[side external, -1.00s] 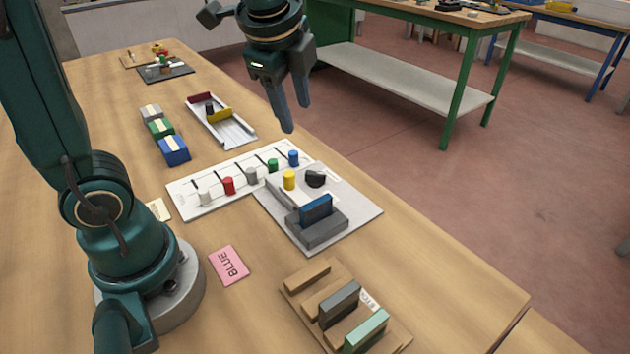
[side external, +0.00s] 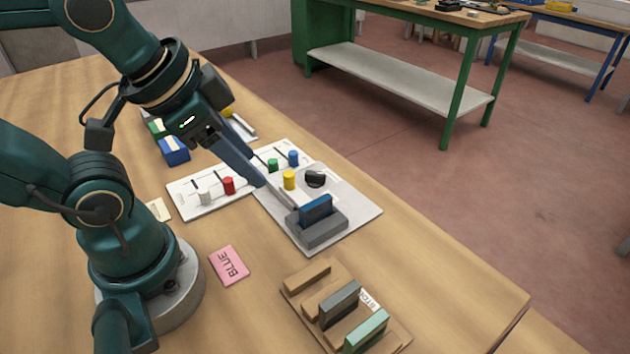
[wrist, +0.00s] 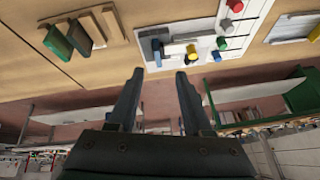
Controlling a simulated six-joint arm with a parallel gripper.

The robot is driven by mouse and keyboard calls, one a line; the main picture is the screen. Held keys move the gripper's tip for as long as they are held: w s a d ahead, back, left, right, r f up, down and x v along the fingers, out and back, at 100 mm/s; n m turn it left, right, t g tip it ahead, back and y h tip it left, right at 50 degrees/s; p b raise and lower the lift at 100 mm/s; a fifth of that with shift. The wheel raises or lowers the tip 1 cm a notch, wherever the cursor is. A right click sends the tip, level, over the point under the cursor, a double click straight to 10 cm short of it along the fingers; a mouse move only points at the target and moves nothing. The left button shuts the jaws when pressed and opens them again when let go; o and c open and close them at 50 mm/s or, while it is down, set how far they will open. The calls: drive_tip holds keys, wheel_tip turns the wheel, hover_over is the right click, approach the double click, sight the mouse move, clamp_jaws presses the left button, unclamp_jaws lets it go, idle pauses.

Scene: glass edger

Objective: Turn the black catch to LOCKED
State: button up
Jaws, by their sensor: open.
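The black catch (side external: 315,179) is a small dark rounded knob on the white plate (side external: 350,211), beside a yellow peg (side external: 289,179). Its pointing direction and any LOCKED mark are too small to read. A blue block (side external: 316,209) stands in a grey holder (side external: 318,234) on the same plate. My gripper (side external: 260,181) is tilted, its fingers reaching down toward the left of the plate, apart from the catch. In the wrist view its two fingers (wrist: 160,72) are spread with nothing between them.
A white strip with coloured pegs (side external: 180,198) adjoins the plate, partly hidden by my fingers. A pink BLUE card (side external: 229,264) lies nearby. A wooden rack (side external: 300,287) with upright blocks is in front. The table right of the plate is clear.

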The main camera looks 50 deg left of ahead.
drive_tip(key=f+n, duration=0.1)
drive_tip(key=n+g, duration=0.6)
drive_tip(key=n, duration=0.9)
hover_over(289, 175)
wheel_tip(289, 175, down, 6)
drive_tip(key=shift+w+r, duration=0.1)
drive_tip(key=shift+r, duration=0.15)
wheel_tip(289, 175, down, 5)
drive_tip(key=shift+r, duration=0.1)
drive_tip(key=a, duration=0.4)
drive_tip(key=shift+a+r, duration=0.1)
drive_tip(key=shift+r, duration=0.2)
drive_tip(key=s+d+r+m+t, duration=0.15)
drive_tip(key=d+r, duration=0.35)
drive_tip(key=r, duration=0.5)
drive_tip(key=s+d+m+t, duration=0.4)
drive_tip(key=s+d+m, duration=0.3)
drive_tip(key=s+m, duration=0.2)
drive_tip(key=shift+s+r+m, duration=0.15)
drive_tip(key=shift+r+m, duration=0.15)
drive_tip(key=shift+m, duration=0.25)
